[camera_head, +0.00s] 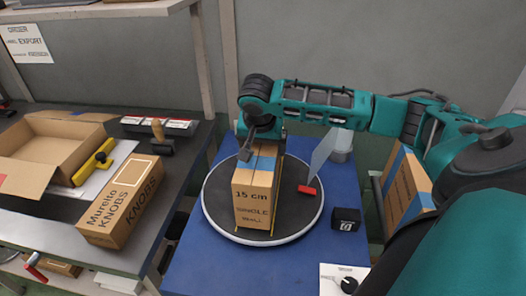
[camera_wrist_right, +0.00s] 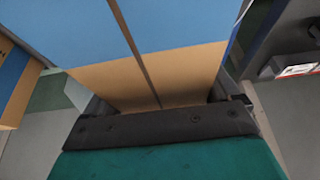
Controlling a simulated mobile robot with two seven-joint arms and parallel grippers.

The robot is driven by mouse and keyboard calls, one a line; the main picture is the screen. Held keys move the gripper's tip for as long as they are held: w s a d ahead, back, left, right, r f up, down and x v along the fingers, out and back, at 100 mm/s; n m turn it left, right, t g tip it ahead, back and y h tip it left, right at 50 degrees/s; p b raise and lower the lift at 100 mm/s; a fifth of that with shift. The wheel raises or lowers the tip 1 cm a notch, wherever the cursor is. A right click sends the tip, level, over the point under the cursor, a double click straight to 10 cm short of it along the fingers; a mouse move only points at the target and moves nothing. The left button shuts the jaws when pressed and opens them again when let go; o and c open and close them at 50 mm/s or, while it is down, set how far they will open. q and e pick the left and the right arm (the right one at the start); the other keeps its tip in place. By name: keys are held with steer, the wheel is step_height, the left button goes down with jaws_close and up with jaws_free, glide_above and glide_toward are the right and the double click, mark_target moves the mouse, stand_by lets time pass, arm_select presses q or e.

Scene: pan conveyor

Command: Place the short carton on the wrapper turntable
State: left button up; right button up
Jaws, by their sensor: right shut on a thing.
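The short carton (camera_head: 253,205), a brown box printed "15 cm" with blue tape on top, is upright over the wrapper turntable (camera_head: 219,219), a dark round plate with a pale rim. Its lower end appears at the plate, but I cannot tell whether it rests there. My right gripper (camera_head: 263,146) is shut on the carton's upper part from above. In the right wrist view the carton's taped face (camera_wrist_right: 180,35) fills the space beyond the gripper. My left gripper is not in view.
The turntable is on a blue table (camera_head: 200,268). Another taped carton (camera_head: 402,190) stands farther right. A bench at left holds an open box (camera_head: 50,150) and a "KNOBS" carton (camera_head: 122,205).

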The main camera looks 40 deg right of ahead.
steer(key=shift+w+f, duration=0.1)
steer(key=shift+f, duration=0.95)
steer(key=o, duration=1.3)
steer(key=shift+f, duration=0.15)
steer(key=v, duration=1.2)
steer(key=shift+a, duration=0.1)
